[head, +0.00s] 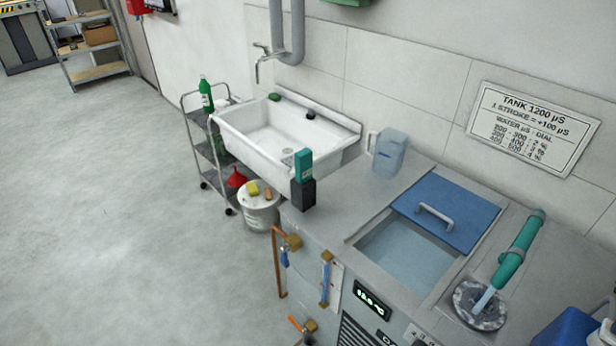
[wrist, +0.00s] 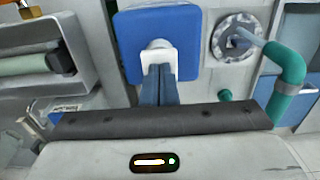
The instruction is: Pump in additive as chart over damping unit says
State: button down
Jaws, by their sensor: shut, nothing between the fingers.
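The chart (head: 533,128) on the wall reads "TANK 1200 µS", "1 STROKE = +100 µS", with water and dial rows below in small print. The damping unit (head: 360,220) stands below it, its water tank (head: 405,256) partly covered by a blue lid (head: 447,210). A blue canister (wrist: 150,45) with a white pump head (wrist: 159,54) is ahead of my gripper in the wrist view; the canister's edge shows at the head view's lower right (head: 566,335). My gripper (wrist: 161,68) is shut and empty, its fingertips at the white head; whether they touch it I cannot tell.
A teal pipe (head: 521,248) ends over a round grey opening (head: 480,303), right of the tank. A clear jug (head: 389,153) and a teal-and-black handheld device (head: 303,180) stand on the unit's left. A sink (head: 285,130), trolley (head: 205,140) and bucket (head: 260,213) lie farther left. Open floor is at left.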

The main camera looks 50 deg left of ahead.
jog(key=shift+r+p, duration=1.3)
jog(key=shift+r, duration=0.25)
jog(key=shift+f, duration=0.15)
jog(key=shift+f+b, duration=1.1)
jog(key=shift+f, duration=0.3)
jog(key=shift+r+p, duration=1.2)
jog(key=shift+r, duration=0.35)
jog(key=shift+f, duration=0.15)
